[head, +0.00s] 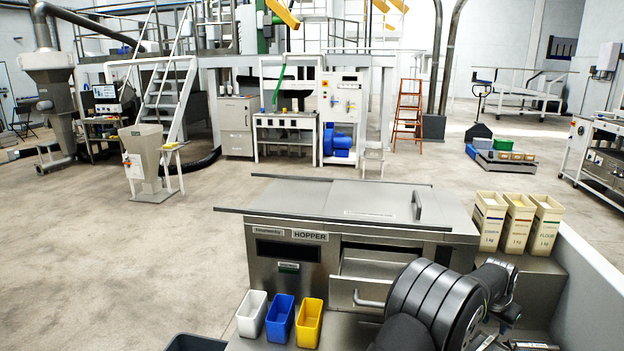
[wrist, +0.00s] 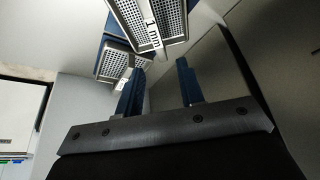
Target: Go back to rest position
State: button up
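My gripper (wrist: 161,78) shows in the wrist view with its two blue fingers spread apart. I see nothing between the fingers. Beyond and above them are perforated metal sieves, the nearer one (wrist: 152,20) labelled "1 mm". I cannot tell exactly how far the fingertips are from them. In the head view my dark arm fills the lower right, in front of the steel hopper machine (head: 350,207). My gripper's fingers cannot be made out there.
The hopper's front drawer (head: 372,290) stands partly open. White (head: 252,315), blue (head: 280,318) and yellow (head: 309,322) bins stand in front at the left. Several cream containers (head: 517,223) stand at the right, beside a low pale wall (head: 592,283).

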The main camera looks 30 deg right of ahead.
jog(key=w+a+r+n+t, duration=0.1)
jog(key=w+a+r+n, duration=0.3)
jog(key=r, duration=0.6)
jog(key=w+a+r+n+t, duration=0.15)
jog(key=w+a+r, duration=0.35)
jog(key=r, duration=0.6)
jog(key=w+a+r+n+y, duration=0.1)
jog(key=w+a+r, duration=0.1)
jog(key=w, duration=0.2)
jog(key=w+a+r+n, duration=0.1)
jog(key=w+a+r, duration=0.1)
jog(key=w+a, duration=0.15)
jog(key=w+a+f+n, duration=0.2)
jog(key=w+a+f, duration=0.2)
jog(key=w+a, duration=0.9)
jog(key=w+a+f+n+t+y, duration=0.1)
jog(key=w+a+f, duration=0.3)
jog(key=w+a, duration=0.9)
jog(key=a+n, duration=0.1)
jog(key=a, duration=0.4)
jog(key=shift+w+f, duration=0.15)
jog(key=shift+f, duration=0.15)
jog(key=shift+n, duration=0.25)
